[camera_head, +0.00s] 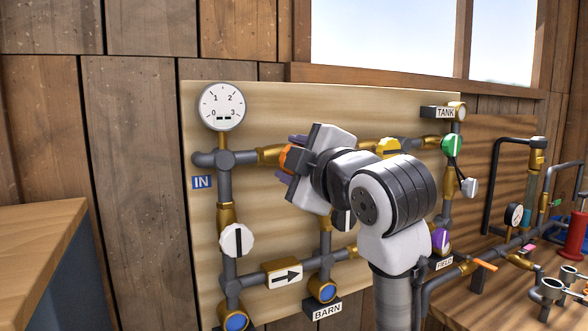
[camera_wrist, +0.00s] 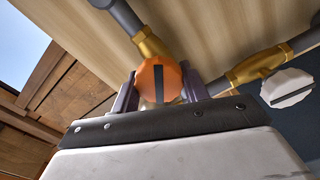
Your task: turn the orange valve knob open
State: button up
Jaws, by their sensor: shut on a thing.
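The orange valve knob (camera_wrist: 160,80) is a faceted disc with a black stripe, fixed to a brass valve body on the pipe board. In the wrist view it sits between the two fingers of my gripper (camera_wrist: 162,92), which is shut on it. The stripe runs nearly up and down in that view. In the head view only a sliver of the orange knob (camera_head: 285,158) shows beside my gripper (camera_head: 291,162). My arm hides the rest of it there.
The board (camera_head: 300,100) also carries a white knob (camera_head: 237,240), yellow knob (camera_head: 389,148), green knob (camera_head: 452,144) and purple knob (camera_head: 440,240). A pressure gauge (camera_head: 221,106) is at upper left. A wooden-topped bench (camera_head: 35,225) stands at left.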

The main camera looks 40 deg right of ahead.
jog(key=n, duration=0.1)
jog(key=n+b, duration=0.1)
jog(key=n, duration=0.1)
jog(key=shift+f+n, duration=0.2)
jog(key=shift+n, duration=0.1)
jog(key=shift+n+b, duration=0.65)
jog(key=shift+n, duration=1.05)
jog(key=o, duration=1)
jog(key=shift+s, duration=0.1)
jog(key=b+v, duration=0.3)
jog(key=v, duration=1)
jog(key=shift+s, duration=0.35)
